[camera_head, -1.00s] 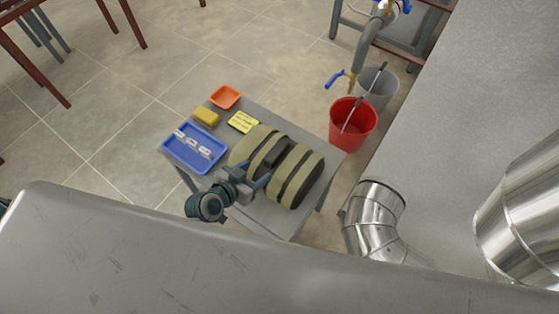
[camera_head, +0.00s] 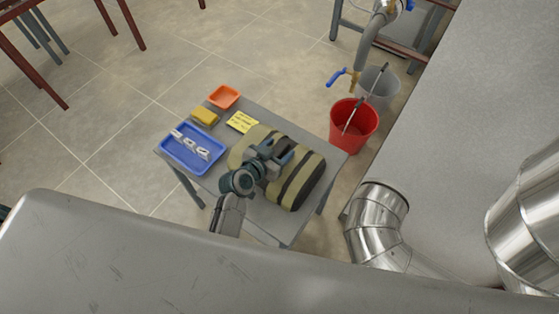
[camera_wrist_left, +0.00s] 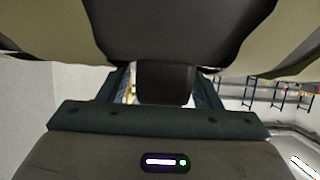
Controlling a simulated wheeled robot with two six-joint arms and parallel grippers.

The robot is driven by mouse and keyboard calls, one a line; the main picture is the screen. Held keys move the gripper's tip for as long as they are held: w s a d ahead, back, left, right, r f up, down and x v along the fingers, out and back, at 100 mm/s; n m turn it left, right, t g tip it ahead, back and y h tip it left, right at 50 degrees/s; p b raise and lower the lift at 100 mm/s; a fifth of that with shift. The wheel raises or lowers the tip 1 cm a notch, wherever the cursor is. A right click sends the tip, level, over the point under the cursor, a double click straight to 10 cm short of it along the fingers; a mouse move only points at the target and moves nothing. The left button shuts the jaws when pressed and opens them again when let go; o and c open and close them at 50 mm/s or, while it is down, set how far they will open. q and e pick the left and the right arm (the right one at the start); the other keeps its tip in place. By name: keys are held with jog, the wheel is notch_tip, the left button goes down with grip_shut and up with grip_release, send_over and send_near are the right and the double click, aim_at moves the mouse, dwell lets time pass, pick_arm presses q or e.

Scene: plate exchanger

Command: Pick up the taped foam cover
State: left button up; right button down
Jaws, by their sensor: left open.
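The taped foam cover (camera_head: 303,180) is an olive padded bundle with dark bands, lying on a small grey table. My left gripper (camera_head: 280,154) is over the middle of it, and its arm hides part of the cover. In the left wrist view the cover (camera_wrist_left: 170,30) fills the top, with olive sides and a black band. A dark block (camera_wrist_left: 165,83) on it sits between the two open fingers of my left gripper (camera_wrist_left: 164,88). I cannot tell whether the fingers touch the block. My right gripper is not in view.
On the grey table (camera_head: 216,180) are a blue tray (camera_head: 180,160) with small white pieces, a yellow sponge (camera_head: 204,116), an orange dish (camera_head: 224,96) and a yellow note (camera_head: 242,121). A red bucket (camera_head: 345,138) and a grey bucket (camera_head: 384,90) stand right. Metal ducts (camera_head: 377,218) are nearby.

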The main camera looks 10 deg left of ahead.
pick_arm(q)
jog(key=shift+w, duration=0.1)
grip_shut()
jog(key=shift+r, duration=0.1)
dwell(0.4)
